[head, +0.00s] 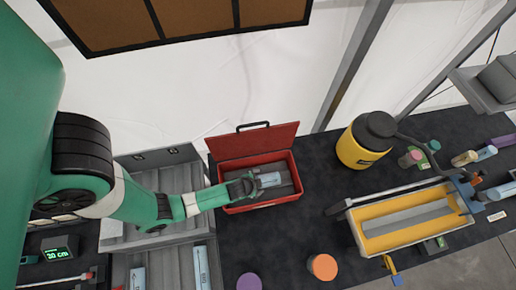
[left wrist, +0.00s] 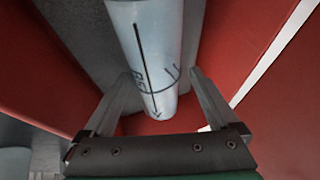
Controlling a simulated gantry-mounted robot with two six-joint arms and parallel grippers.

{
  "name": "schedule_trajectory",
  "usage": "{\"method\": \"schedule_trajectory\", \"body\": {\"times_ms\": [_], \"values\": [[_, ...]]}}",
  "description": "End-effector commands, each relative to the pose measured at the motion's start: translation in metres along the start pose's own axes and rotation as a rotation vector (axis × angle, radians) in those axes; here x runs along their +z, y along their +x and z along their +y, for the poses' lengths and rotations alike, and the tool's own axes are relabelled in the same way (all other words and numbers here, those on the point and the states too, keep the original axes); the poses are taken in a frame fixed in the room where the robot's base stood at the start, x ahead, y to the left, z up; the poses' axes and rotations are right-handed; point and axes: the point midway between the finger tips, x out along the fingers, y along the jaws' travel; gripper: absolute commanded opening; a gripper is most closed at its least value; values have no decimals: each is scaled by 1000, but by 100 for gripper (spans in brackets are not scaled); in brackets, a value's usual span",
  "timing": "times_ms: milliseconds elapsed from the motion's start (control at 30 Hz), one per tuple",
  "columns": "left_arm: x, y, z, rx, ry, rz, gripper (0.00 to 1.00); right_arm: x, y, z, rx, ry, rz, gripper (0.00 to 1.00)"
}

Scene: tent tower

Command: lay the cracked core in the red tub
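The red tub (head: 262,206) stands open on the dark bench, with its lid (head: 257,142) raised at the back. A pale blue-white core (head: 269,179) is inside the tub's walls. In the left wrist view the core (left wrist: 147,45) shows a long dark line, a curved crack-like mark and handwriting. My left gripper (head: 246,187) reaches into the tub from the left, at the core's near end. In the left wrist view its fingers (left wrist: 162,72) stand on either side of the core, with a gap at the right finger. Whether the core touches the tub's floor is unclear. My right gripper is out of view.
Left of the tub is a grey tray (head: 165,180) with channels; more cores (head: 201,268) lie below it. A yellow jug (head: 363,143) and a yellow trough (head: 405,232) stand to the right. Purple (head: 249,282) and orange (head: 323,267) discs sit in front. Bench between is clear.

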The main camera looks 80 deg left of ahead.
Motion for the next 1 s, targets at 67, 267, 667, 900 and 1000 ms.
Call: {"method": "schedule_trajectory", "body": {"times_ms": [67, 267, 667, 900, 1000], "values": [[1, 0, 1, 3, -1, -1, 100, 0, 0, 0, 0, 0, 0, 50], [2, -3, 2, 4, 0, -4, 100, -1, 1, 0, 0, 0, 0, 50], [-3, -92, -3, 2, 4, -1, 100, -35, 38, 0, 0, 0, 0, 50], [0, -116, -2, 0, 2, -1, 100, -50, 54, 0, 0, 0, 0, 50], [0, -117, -1, 0, 0, -1, 100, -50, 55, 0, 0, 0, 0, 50]]}}
